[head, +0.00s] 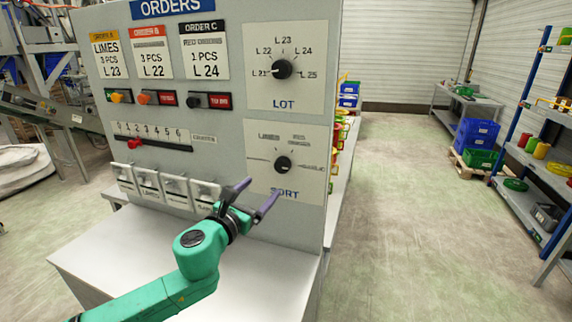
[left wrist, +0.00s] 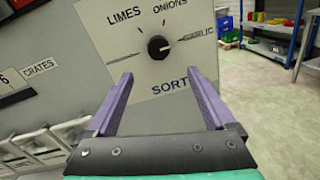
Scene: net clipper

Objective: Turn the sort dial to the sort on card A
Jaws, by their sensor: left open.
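The sort dial (head: 283,164) is a black knob on a white plate marked SORT. In the left wrist view, the dial (left wrist: 158,47) has LIMES at upper left, ONIONS at upper right and GARLIC at right; the left label is blurred. Its pale mark seems to face right, toward GARLIC. Card A (head: 106,55), with a yellow header, reads LIMES and L 23. My left gripper (head: 260,190) is open and empty, just below and in front of the dial. Its purple fingers (left wrist: 159,78) stand apart either side, not touching the knob. My right gripper is out of view.
The lot dial (head: 282,69) sits above on the same panel. A white ledge (head: 190,255) lies below. Open floor and shelves are at right.

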